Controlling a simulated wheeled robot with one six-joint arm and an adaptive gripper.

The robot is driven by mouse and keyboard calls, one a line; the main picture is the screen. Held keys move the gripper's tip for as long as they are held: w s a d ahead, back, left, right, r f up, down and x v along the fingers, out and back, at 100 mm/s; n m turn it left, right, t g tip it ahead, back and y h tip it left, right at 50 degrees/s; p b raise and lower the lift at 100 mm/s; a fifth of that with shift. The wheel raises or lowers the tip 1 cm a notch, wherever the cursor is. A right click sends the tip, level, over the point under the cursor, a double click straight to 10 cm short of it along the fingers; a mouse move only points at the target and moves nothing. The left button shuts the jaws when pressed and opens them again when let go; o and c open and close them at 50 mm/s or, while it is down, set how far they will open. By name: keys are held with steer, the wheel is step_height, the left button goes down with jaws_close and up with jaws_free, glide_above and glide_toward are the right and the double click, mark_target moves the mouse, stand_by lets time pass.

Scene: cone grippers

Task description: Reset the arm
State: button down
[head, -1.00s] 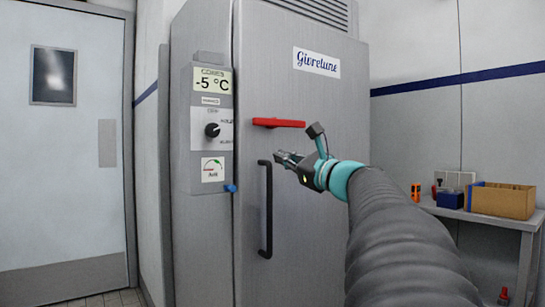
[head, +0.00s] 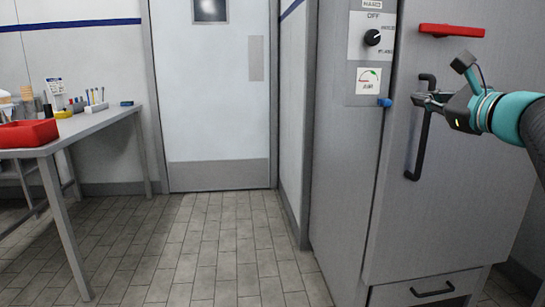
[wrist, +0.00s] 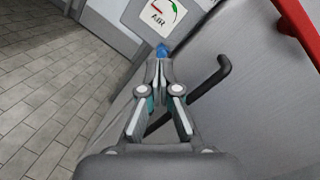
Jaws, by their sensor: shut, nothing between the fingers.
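My arm reaches in from the right edge of the head view, and my gripper (head: 418,98) is in front of the grey cabinet door, in line with the upper part of its black vertical handle (head: 419,150). In the wrist view my gripper (wrist: 161,66) has its two fingers together, with nothing between them. The black handle (wrist: 210,85) passes behind the fingers there. The gap between the fingers and the handle is hard to judge.
The grey cabinet (head: 342,190) carries a red lever (head: 451,31), a dial (head: 373,37) and a blue knob (head: 385,102). A table (head: 90,128) with a red tray (head: 28,133) stands at the left. The tiled floor (head: 215,240) between is clear, before a closed door (head: 215,110).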

steer(key=s+a+f+n+g+p, duration=0.1)
steer(key=s+a+f+n+g, duration=0.4)
steer(key=a+f, duration=0.4)
steer(key=s+a+f+n+g, duration=0.3)
steer(key=s+a+f+n, duration=0.2)
steer(key=a+f+n, duration=0.4)
steer(key=s+d+f+n+g+h, duration=0.1)
steer(key=s+f+n+g+h, duration=0.2)
steer(key=s+f+n, duration=0.7)
steer(key=s+f+h+p, duration=0.1)
steer(key=s+f+h, duration=0.1)
steer(key=f, duration=0.4)
steer(key=shift+s+d+f+n+g, duration=0.15)
steer(key=shift+s+n+g, duration=0.25)
steer(key=shift+s, duration=0.5)
